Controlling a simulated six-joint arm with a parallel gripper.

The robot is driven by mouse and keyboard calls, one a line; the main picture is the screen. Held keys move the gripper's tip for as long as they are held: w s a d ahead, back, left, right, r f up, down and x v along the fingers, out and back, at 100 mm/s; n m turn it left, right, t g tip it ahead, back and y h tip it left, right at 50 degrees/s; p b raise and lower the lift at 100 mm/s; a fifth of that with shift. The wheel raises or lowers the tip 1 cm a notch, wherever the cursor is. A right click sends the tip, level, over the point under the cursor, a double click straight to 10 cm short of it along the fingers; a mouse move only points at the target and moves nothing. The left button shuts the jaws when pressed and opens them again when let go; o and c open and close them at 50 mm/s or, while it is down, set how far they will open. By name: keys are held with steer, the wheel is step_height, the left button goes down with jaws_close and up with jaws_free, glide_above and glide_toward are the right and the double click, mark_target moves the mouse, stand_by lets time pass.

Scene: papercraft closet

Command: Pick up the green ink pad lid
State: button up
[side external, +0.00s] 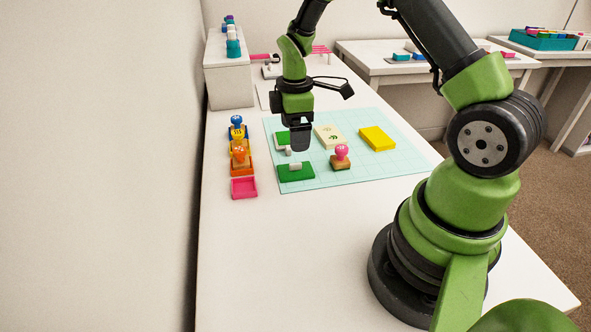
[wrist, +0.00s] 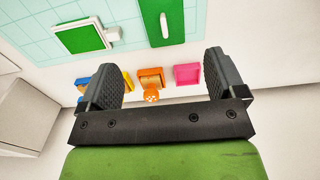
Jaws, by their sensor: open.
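The green ink pad lid (side external: 296,173), a flat green piece with a pale raised handle, lies on the teal mat (side external: 355,178) near its front left. It also shows at the top of the wrist view (wrist: 172,32), cut off by the edge. The green ink pad (side external: 281,139), white-rimmed with a white tab, lies behind it, partly hidden by my gripper in the side view. The wrist view shows the pad at upper left (wrist: 80,38). My gripper (side external: 300,143) is open and empty, pointing down above the mat near the pad. Its fingers (wrist: 165,82) are apart, with nothing between them.
Left of the mat are a pink tray (side external: 243,188), an orange stamp (side external: 240,151) and a blue stamp (side external: 237,122). On the mat are a pink-topped stamp (side external: 341,152), a cream block (side external: 328,137) and a yellow block (side external: 377,138). The front table area is clear.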

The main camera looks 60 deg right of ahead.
mark_target(296, 164)
steer(key=f, duration=0.8)
steer(key=shift+s+a+f, duration=0.2)
steer(key=shift+f, duration=0.2)
steer(key=c, duration=1)
steer(key=shift+r, duration=0.15)
step_height(296, 164, up, 9)
steer(key=shift+w+f, duration=0.1)
steer(key=w+d+m, duration=0.2)
steer(key=m, duration=0.3)
steer(key=w+d+f+m, duration=0.1)
steer(key=w+d+m, duration=0.2)
steer(key=m, duration=0.2)
steer(key=w+d+m, duration=0.3)
steer(key=m, duration=0.2)
steer(key=shift+w+f, duration=0.25)
steer(key=shift+f, duration=0.15)
steer(key=m, duration=0.1)
steer(key=d+m, duration=0.1)
steer(key=m, duration=0.1)
steer(key=shift+w+d+f, duration=0.15)
steer(key=shift+w, duration=0.15)
